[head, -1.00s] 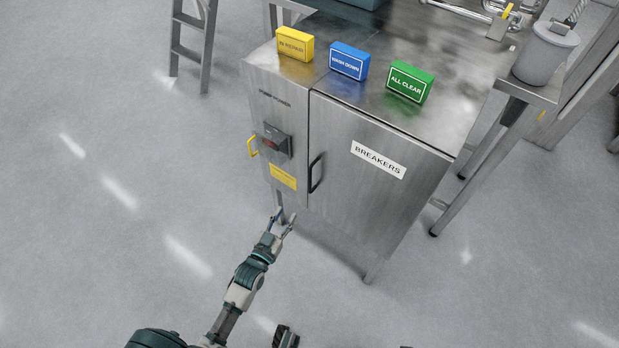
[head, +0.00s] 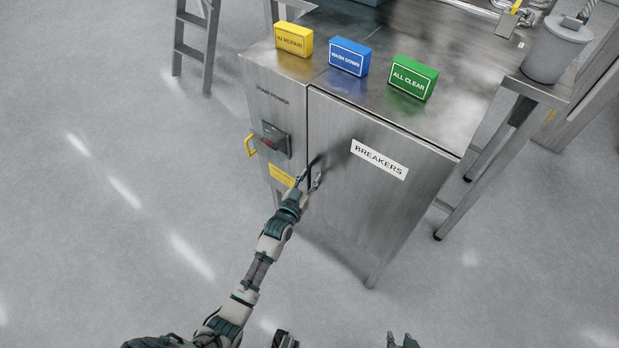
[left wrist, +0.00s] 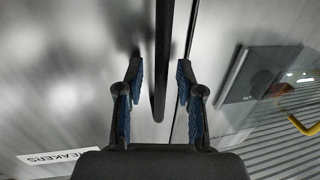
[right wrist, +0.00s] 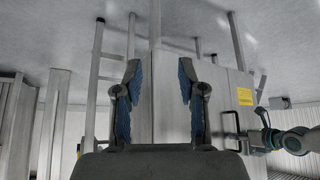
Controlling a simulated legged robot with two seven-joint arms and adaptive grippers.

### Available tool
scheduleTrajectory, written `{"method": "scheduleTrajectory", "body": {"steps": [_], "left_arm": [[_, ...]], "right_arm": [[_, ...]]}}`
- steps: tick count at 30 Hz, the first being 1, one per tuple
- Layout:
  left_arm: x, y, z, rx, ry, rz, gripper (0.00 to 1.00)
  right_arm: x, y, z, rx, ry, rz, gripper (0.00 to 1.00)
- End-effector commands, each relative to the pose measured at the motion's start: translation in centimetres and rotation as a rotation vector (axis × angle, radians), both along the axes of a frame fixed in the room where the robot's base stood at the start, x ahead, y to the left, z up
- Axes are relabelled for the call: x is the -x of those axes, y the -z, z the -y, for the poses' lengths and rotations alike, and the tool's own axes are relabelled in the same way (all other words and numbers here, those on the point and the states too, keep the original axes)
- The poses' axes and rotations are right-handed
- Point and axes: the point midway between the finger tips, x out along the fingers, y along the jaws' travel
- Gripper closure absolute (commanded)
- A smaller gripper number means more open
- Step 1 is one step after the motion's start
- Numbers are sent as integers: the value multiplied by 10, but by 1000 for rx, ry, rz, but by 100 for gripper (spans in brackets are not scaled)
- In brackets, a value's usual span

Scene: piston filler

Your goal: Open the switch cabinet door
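The switch cabinet door (head: 365,200) is a brushed steel panel labelled BREAKERS, and it is closed. Its dark vertical handle (left wrist: 160,62) is near the door's left edge in the head view. My left gripper (head: 312,178) is at the handle. In the left wrist view the left gripper (left wrist: 159,82) is open, with the handle bar between its fingers and a gap on both sides. My right gripper (right wrist: 159,80) is open and empty in the right wrist view, well away from the cabinet. At the bottom of the head view only its tip (head: 402,341) shows.
Left of the door is a panel with a grey switch box (head: 277,140) and a yellow handle (head: 250,146). Yellow (head: 293,39), blue (head: 349,57) and green (head: 413,78) blocks stand on the cabinet top. A side table with a grey pot (head: 552,52) is at right. The floor in front is clear.

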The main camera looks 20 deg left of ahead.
Motion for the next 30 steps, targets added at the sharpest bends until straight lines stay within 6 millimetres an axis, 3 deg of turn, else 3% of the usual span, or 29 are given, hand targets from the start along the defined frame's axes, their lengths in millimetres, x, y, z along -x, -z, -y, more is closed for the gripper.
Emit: {"method": "scheduleTrajectory", "body": {"steps": [7, 12, 24, 30], "left_arm": [[-1, 0, -2, 3, 0, 0, 63], [-1, 1, -4, 4, 0, -1, 100], [2, 0, -5, 2, -8, -1, 100], [13, -2, -10, 3, -33, -1, 100]], "right_arm": [[-1, -1, -2, 2, -1, 4, 60], [-2, 0, -2, 3, -1, 2, 60], [2, -1, -1, 6, 0, -17, 60], [34, 3, 11, 45, 11, -172, 60]]}}
